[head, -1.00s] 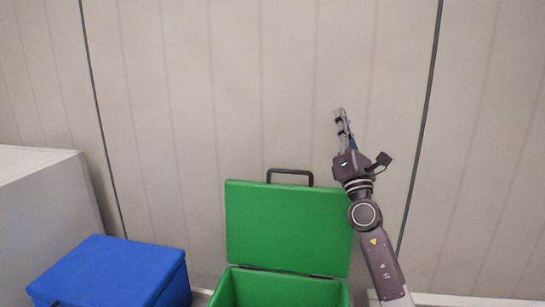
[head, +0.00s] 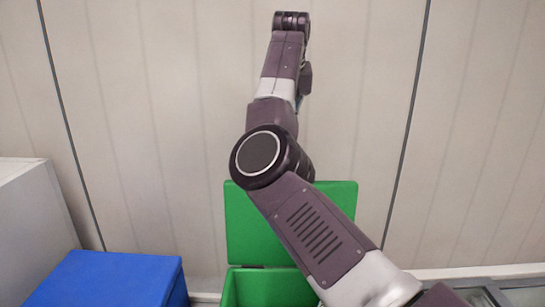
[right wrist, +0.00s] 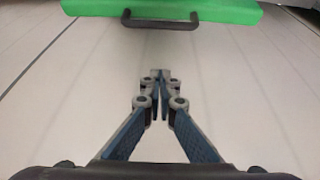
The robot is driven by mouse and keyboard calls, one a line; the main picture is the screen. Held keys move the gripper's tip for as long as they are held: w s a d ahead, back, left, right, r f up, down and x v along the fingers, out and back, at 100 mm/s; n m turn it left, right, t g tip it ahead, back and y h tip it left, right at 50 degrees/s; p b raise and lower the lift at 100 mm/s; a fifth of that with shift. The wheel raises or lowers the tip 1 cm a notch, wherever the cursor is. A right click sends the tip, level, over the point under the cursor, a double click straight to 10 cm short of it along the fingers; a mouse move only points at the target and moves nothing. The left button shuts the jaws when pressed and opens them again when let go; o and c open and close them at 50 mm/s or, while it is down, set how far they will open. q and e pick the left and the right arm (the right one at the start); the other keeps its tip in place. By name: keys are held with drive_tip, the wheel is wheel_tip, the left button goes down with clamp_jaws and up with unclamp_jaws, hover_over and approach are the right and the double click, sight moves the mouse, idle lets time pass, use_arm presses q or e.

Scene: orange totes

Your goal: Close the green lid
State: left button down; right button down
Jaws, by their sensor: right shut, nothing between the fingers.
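The green lid (head: 246,225) stands open and upright at the back of the green box (head: 262,287) in the head view. My right arm crosses in front of the lid and hides part of it and its handle. In the right wrist view the lid (right wrist: 230,10) is at the top edge, with its dark handle (right wrist: 160,22) hanging into view. My right gripper (right wrist: 160,75) is shut and empty, with its fingertips apart from the handle and a pale panelled surface beyond them. My left gripper is not in view.
A blue closed box (head: 110,280) stands left of the green box. A white block (head: 35,225) is at the far left. A pale panelled wall (head: 160,110) rises behind the boxes. A grey-edged container (head: 520,285) shows at the lower right.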

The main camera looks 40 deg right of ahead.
wheel_tip(320, 180, down, 9)
drive_tip(key=p, duration=0.5)
drive_tip(key=shift+s+a+f, duration=0.15)
idle(0.4)
